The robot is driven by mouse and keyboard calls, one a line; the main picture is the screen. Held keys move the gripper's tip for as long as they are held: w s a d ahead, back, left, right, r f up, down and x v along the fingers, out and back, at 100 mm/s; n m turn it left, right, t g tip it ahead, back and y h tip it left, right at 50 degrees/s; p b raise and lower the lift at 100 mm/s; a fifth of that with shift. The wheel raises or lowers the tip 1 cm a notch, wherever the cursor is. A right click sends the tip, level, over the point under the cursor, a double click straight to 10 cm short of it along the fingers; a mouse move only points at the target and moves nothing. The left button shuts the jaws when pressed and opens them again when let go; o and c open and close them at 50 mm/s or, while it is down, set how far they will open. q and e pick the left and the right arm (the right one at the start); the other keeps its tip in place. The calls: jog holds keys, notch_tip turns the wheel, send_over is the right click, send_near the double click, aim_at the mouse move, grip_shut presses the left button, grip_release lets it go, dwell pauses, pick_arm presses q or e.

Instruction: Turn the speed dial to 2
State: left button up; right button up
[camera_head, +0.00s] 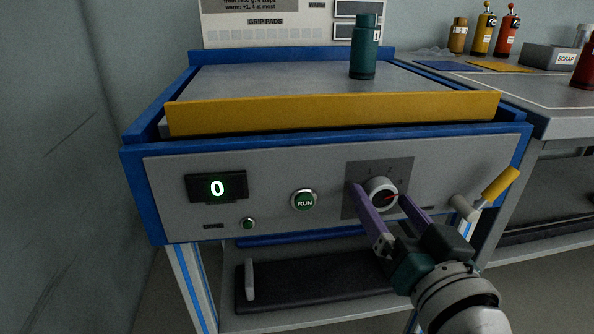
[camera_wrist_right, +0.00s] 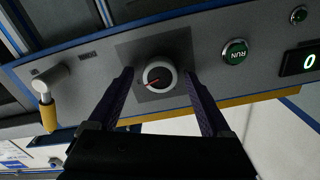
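The speed dial (camera_head: 379,187) is a round knob with a white rim, dark face and red pointer, on a dark grey plate (camera_head: 392,164) on the machine's front panel. It also shows in the right wrist view (camera_wrist_right: 158,76). Its pointer points right and slightly up in the head view. The plate's marks are too faint to read. My right gripper (camera_head: 381,194) is open, its two purple fingers on either side of the dial. In the right wrist view a gap shows between each finger and the dial; contact is not visible. My left gripper is not in view.
A display (camera_head: 216,187) reads 0. A green RUN button (camera_head: 304,200) sits left of the dial, and a yellow-handled lever (camera_head: 490,192) sits right of it. A yellow bar (camera_head: 330,114) runs above the panel. A teal bottle (camera_head: 364,48) stands on the machine's top.

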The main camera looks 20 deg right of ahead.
grip_shut()
dwell(0.5)
jog(key=shift+r, duration=0.1)
jog(key=shift+n+p, duration=0.75)
jog(key=shift+n, duration=0.15)
jog(key=n+p, duration=0.1)
jog(key=n, duration=0.1)
jog(key=shift+n, duration=0.3)
jog(key=n+p, duration=0.1)
jog(key=n, duration=0.2)
jog(key=shift+n+p, duration=0.4)
jog(key=shift+n, duration=0.7)
